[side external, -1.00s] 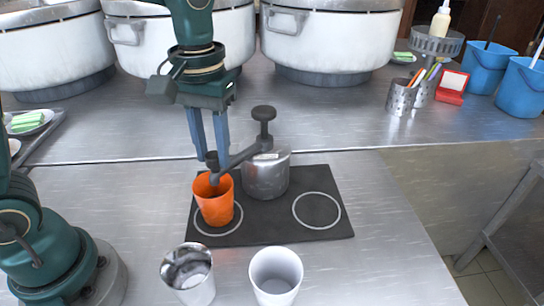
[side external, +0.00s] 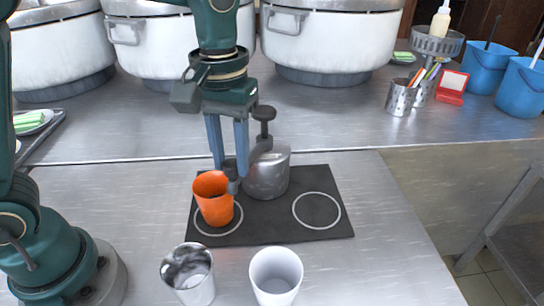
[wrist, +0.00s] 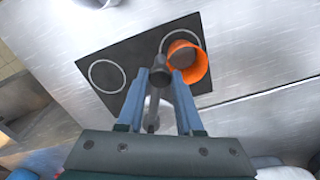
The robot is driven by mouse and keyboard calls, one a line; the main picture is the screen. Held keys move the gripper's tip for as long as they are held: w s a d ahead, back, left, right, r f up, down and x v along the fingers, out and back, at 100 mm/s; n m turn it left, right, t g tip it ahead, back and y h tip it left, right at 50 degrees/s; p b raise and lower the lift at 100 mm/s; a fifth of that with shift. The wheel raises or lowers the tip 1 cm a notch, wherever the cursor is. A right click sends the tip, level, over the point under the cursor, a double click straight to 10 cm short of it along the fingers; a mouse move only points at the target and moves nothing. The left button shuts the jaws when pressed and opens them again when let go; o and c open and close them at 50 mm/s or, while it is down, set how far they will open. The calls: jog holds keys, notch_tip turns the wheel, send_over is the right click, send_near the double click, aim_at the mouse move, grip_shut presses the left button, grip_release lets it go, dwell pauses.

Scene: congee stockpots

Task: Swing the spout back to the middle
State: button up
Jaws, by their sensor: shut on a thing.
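A silver pot (side external: 267,178) with a dark knob on top stands at the back middle of the black mat. Its grey spout (side external: 255,154) reaches forward and left, and its down-turned end hangs beside the right rim of the orange cup (side external: 213,200). My gripper (side external: 232,172) is shut on the spout near that end, hiding part of it. In the wrist view the fingers (wrist: 168,78) straddle the spout (wrist: 153,108). The orange cup (wrist: 198,70) stands on the left ring and has something brownish inside.
The black mat (side external: 275,228) has an empty right ring (side external: 316,210). A metal cup (side external: 192,278) and a white cup (side external: 276,274) stand in front of it. Large white stockpots (side external: 330,40) line the back. The counter right of the mat is clear.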

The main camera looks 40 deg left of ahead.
jog(key=shift+w+d, duration=0.45)
jog(key=shift+d, duration=0.4)
jog(key=shift+w+d, duration=0.4)
jog(key=shift+d, duration=0.45)
jog(key=shift+w+d, duration=0.65)
jog(key=shift+d, duration=0.15)
jog(key=o, duration=0.7)
jog(key=shift+c, duration=0.2)
jog(key=shift+r, duration=0.1)
notch_tip(320, 180, up, 7)
